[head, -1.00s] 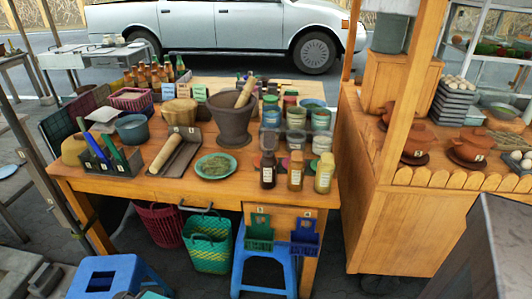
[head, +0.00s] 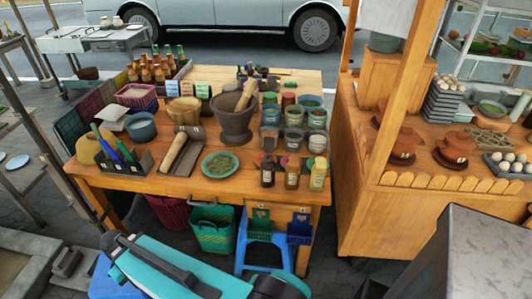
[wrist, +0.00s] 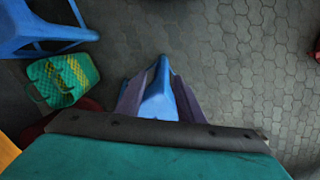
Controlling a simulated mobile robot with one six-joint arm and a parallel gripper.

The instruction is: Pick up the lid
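Clay pots with clay lids stand on the wooden cart at the right in the head view. One lidded pot (head: 404,143) is at the cart's left side and another lidded pot (head: 456,148) is to its right. Which lid is meant is not clear. My gripper (wrist: 158,85) shows in the wrist view over the grey paving, far from the pots. Something blue shows between its purplish sides; whether it is gripped or lies behind is unclear. My teal arm crosses the bottom of the head view, and the gripper is hidden there.
A wooden table (head: 130,184) holds a mortar (head: 235,120), a green plate (head: 220,165), jars and bottles. A green basket (head: 212,228) and blue stool (head: 266,255) are below. A grey box (head: 482,255) stands right front. Paving between table and cart is open.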

